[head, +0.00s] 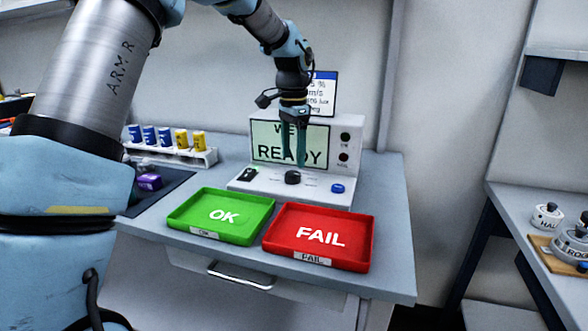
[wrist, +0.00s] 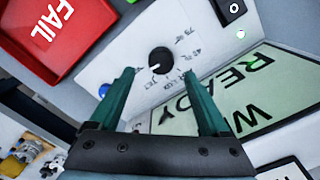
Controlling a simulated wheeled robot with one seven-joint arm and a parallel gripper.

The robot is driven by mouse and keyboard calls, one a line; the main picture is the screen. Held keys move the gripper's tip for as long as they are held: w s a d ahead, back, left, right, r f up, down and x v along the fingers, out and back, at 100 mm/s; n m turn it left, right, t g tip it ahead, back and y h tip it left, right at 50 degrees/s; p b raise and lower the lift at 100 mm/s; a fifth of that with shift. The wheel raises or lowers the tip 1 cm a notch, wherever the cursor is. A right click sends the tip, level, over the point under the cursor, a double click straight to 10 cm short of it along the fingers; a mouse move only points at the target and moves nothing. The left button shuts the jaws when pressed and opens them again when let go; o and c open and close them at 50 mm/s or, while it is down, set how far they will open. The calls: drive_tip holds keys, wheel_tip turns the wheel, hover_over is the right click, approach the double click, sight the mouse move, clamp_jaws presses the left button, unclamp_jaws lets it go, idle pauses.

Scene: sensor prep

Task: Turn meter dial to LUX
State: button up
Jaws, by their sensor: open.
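The meter (head: 262,190) stands on the bench with its screen (head: 265,141) reading READY. Its black round dial (head: 292,177) sits on the sloped front panel. The dial also shows in the wrist view (wrist: 161,59), with a white pointer mark toward the lower left of that picture. Small labels are printed around it, too blurred and tilted to read surely. My gripper (head: 294,160) is open and empty, fingers pointing down just above the dial. In the wrist view, the dial lies just beyond and between the two green fingertips (wrist: 159,72), apparently apart from them.
A blue button (head: 337,188) is right of the dial, and a black switch (head: 249,174) is left. A green OK tray (head: 177,217) and a red FAIL tray (head: 367,238) lie in front. A rack of blue and yellow vials (head: 208,157) stands left.

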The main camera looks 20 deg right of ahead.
sight(293, 173)
wheel_tip(293, 173, down, 5)
drive_tip(key=shift+r, duration=0.1)
idle(0.3)
clamp_jaws()
idle(0.5)
